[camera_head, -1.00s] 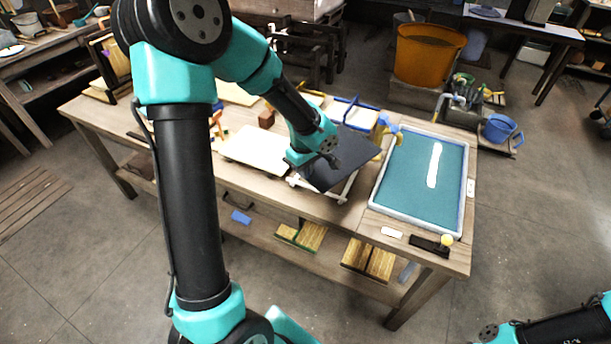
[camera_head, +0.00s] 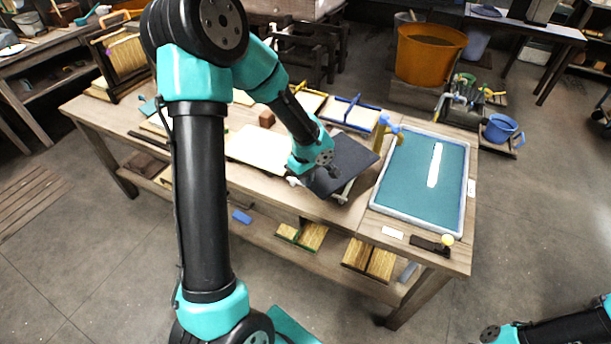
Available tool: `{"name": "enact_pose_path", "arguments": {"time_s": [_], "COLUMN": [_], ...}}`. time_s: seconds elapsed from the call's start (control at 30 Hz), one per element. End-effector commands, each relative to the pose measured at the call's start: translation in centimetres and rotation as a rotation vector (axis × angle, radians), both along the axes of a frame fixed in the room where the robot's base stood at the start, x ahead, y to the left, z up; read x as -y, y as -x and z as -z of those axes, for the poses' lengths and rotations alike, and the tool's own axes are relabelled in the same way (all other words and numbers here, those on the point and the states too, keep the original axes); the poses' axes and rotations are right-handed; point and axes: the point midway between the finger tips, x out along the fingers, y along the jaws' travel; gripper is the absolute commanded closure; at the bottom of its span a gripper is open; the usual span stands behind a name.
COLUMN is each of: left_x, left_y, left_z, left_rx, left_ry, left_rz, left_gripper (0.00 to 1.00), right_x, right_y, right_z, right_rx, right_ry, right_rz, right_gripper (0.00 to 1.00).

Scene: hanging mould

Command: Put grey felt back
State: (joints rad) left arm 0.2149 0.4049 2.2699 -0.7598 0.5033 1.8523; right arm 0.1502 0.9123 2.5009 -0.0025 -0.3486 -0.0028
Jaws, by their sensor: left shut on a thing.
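The dark grey felt (camera_head: 352,161) is a flat square sheet over the middle of the workbench, left of the blue-green vat. My left gripper (camera_head: 331,172) is shut on the felt at its near left side. The felt lies over a pale frame or stand (camera_head: 346,190), whose near corner shows below it. I cannot tell whether the felt touches the frame. The gripper's fingertips are small and partly hidden by the wrist. My right arm shows only in part at the bottom right corner, and its gripper is not in view.
A blue-green vat (camera_head: 423,180) with a pale rim takes up the right end of the bench (camera_head: 320,209). A white board (camera_head: 258,146) lies left of the felt. Blue-edged frames (camera_head: 350,113) lie behind it. A brown block (camera_head: 266,117) stands behind the board.

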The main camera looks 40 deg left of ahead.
Motion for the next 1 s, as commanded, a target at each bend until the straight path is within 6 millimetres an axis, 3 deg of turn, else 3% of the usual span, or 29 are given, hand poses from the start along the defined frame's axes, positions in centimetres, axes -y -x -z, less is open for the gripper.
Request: {"name": "enact_pose_path", "arguments": {"time_s": [0.3, 0.33, 0.57, 1.0], "left_x": [0.0, 0.0, 0.0, 0.0], "left_y": [0.0, 0.0, 0.0, 0.0], "left_z": [0.5, 0.5, 0.5, -0.6], "left_rx": [0.000, -0.001, -0.001, 0.002], "left_ry": [0.000, 0.000, 0.000, -0.001], "left_rz": [0.000, 0.000, 0.000, 0.000], "left_gripper": [1.00, 0.89, 0.67, 0.66], "right_x": [0.0, 0.0, 0.0, 0.0], "right_y": [0.0, 0.0, 0.0, 0.0], "right_z": [0.0, 0.0, 0.0, 0.0], "right_rx": [0.000, 0.000, 0.000, 0.000], "right_ry": [0.000, 0.000, 0.000, 0.000], "right_rz": [0.000, 0.000, 0.000, 0.000], "right_gripper": [0.42, 0.42, 0.42, 0.42]}}
